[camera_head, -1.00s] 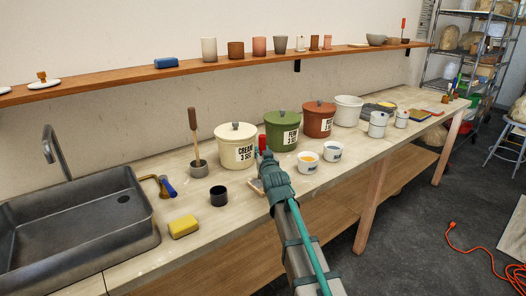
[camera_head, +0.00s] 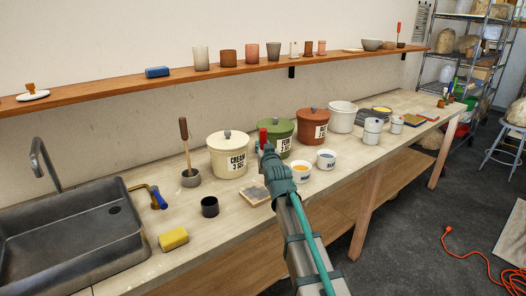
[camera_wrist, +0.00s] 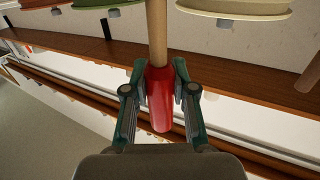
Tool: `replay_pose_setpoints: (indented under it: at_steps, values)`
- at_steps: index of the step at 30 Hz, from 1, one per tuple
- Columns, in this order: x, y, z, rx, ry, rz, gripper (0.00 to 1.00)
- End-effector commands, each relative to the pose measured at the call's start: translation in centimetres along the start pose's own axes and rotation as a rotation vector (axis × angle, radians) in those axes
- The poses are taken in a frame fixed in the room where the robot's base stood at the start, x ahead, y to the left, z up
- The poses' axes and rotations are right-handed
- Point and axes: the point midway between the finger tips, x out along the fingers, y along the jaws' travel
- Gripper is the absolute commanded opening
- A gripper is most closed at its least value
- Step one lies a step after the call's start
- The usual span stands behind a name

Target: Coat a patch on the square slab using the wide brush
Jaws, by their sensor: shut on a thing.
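My gripper (camera_head: 266,152) is shut on the red-ended handle of a tool, which I take to be the wide brush (camera_head: 262,137). In the wrist view my gripper (camera_wrist: 160,78) has its fingers on either side of the red end, and the brush's pale wooden shaft (camera_wrist: 156,30) runs away beyond it. The bristles are out of sight. The square slab (camera_head: 252,198) lies flat on the bench just left of my gripper, pale with a greyish area on top. My arm covers part of its right side. Brush and slab look apart.
Cream (camera_head: 228,160), green (camera_head: 279,138) and red-brown (camera_head: 312,127) lidded buckets stand behind. Small white cups with orange (camera_head: 300,171) and blue (camera_head: 326,159) contents sit right. A dark cup (camera_head: 209,207), yellow sponge (camera_head: 173,239) and sink (camera_head: 70,240) are left.

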Motion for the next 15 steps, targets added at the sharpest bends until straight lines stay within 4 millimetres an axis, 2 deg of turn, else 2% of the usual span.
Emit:
replay_pose_setpoints:
  at_steps: [6, 15]
  values:
    - [0.0, 0.1, -2.2, 0.0, 0.001, 0.001, 0.0]
    - [-0.1, 0.2, -2.7, 0.0, 0.0, 0.002, 0.0]
